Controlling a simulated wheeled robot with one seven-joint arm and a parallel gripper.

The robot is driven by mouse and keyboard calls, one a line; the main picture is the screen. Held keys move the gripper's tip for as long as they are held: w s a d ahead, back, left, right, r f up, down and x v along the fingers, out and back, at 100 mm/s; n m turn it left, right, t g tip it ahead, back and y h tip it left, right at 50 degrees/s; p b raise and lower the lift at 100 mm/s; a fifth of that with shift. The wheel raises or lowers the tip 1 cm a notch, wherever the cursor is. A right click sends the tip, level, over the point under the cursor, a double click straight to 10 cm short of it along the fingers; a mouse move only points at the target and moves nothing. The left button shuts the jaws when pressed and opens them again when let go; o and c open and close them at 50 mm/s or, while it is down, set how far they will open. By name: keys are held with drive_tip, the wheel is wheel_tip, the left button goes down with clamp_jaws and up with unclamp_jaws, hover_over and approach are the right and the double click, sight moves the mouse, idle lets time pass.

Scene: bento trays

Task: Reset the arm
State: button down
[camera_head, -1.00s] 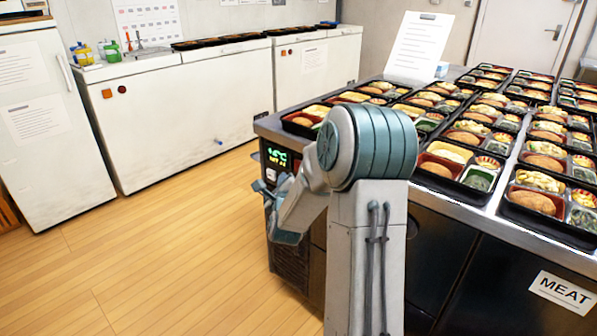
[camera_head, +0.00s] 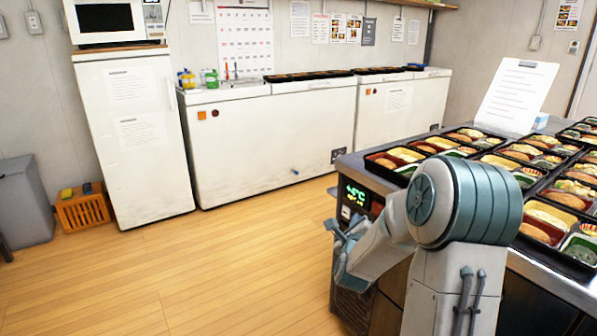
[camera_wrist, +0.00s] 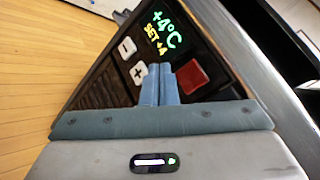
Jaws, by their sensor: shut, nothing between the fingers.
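My gripper (camera_wrist: 160,70) shows in the wrist view with its two blue fingers together and nothing between them. It is in front of the counter's control panel (camera_wrist: 187,77), which has a lit green and yellow display, minus and plus buttons and a red button. Whether the fingertips touch the panel cannot be told. In the head view my arm (camera_head: 455,205) is bent, with its grey and teal forearm reaching down and left beside the counter's corner. The lit display (camera_head: 355,193) shows just above the forearm.
The counter (camera_head: 345,165) on the right carries several filled bento trays (camera_head: 400,160) and a white paper stand (camera_head: 515,97). White chest freezers (camera_head: 270,140), a tall white cabinet (camera_head: 135,140) and an orange crate (camera_head: 83,212) stand along the wall. The wooden floor on the left is clear.

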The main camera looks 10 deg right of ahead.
drive_tip(key=s+a+r+n+g+y+p, duration=0.2)
drive_tip(key=s+a+r+n+y+p, duration=0.15)
drive_tip(key=a+r+n+p, duration=0.35)
drive_tip(key=s+a+r+n+g+y+p, duration=0.2)
drive_tip(key=s+a+r+n+g+p, duration=0.15)
drive_tip(key=a+r+n+p, duration=0.35)
drive_tip(key=s+a+r+n+g+p, duration=0.1)
drive_tip(key=s+r+n+g+p, duration=0.1)
drive_tip(key=s, duration=0.6)
drive_tip(key=s+a+r+n+g+y+p, duration=0.1)
drive_tip(key=s+r+n+g+p, duration=0.2)
drive_tip(key=s+r+n+p, duration=0.2)
drive_tip(key=s+a+r+n+g+p, duration=0.1)
drive_tip(key=s+r+n+p, duration=0.3)
drive_tip(key=s+n, duration=0.5)
drive_tip(key=s+r+g, duration=0.1)
drive_tip(key=s, duration=0.2)
drive_tip(key=shift+r+n, duration=0.3)
drive_tip(key=shift+n, duration=0.1)
